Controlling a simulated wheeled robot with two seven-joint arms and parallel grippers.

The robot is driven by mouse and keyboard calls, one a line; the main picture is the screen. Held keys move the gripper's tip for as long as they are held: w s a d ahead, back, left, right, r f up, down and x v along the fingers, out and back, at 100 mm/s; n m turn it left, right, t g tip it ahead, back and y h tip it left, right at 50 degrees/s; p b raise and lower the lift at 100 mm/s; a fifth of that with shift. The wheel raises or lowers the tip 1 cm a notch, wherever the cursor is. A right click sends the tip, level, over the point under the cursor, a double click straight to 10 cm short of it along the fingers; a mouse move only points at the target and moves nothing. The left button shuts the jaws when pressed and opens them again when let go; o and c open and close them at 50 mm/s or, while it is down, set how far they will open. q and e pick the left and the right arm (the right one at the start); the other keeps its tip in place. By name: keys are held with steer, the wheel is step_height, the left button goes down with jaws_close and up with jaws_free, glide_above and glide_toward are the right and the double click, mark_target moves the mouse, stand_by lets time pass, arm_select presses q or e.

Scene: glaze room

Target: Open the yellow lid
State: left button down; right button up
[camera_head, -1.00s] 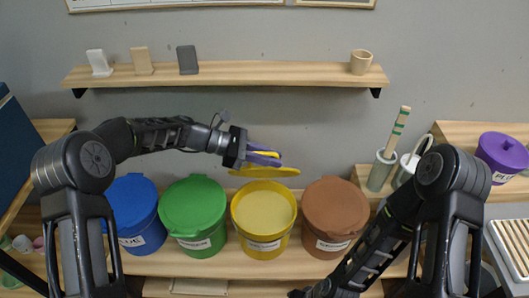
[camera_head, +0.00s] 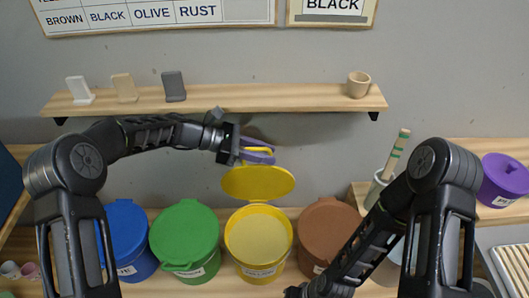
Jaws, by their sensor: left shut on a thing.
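The yellow bucket (camera_head: 259,262) stands in the row of buckets on the lower shelf, its top open and pale yellow contents showing. The yellow lid (camera_head: 258,183) is raised above the bucket's back rim, tilted with its broad round face toward me. A narrow yellow strip shows between lid and rim. My left gripper (camera_head: 262,155), with purple fingers, is shut on the lid's yellow handle at its upper, far side.
A green bucket (camera_head: 185,240) and a blue bucket (camera_head: 127,235) stand to the left, a brown bucket (camera_head: 325,228) to the right, all lidded. A wooden wall shelf (camera_head: 230,98) runs above my left arm. A purple container (camera_head: 503,182) stands far right.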

arm_select(q)
steer(key=shift+a+f, duration=0.2)
steer(key=shift+f, duration=0.25)
steer(key=c, duration=1.5)
jaws_free()
steer(key=shift+w, duration=0.15)
steer(key=shift+r, duration=0.1)
steer(key=shift+a+r, duration=0.1)
steer(key=shift+a, duration=0.15)
steer(key=b+v, duration=0.1)
steer(key=v, duration=0.6)
steer(key=shift+a, duration=0.1)
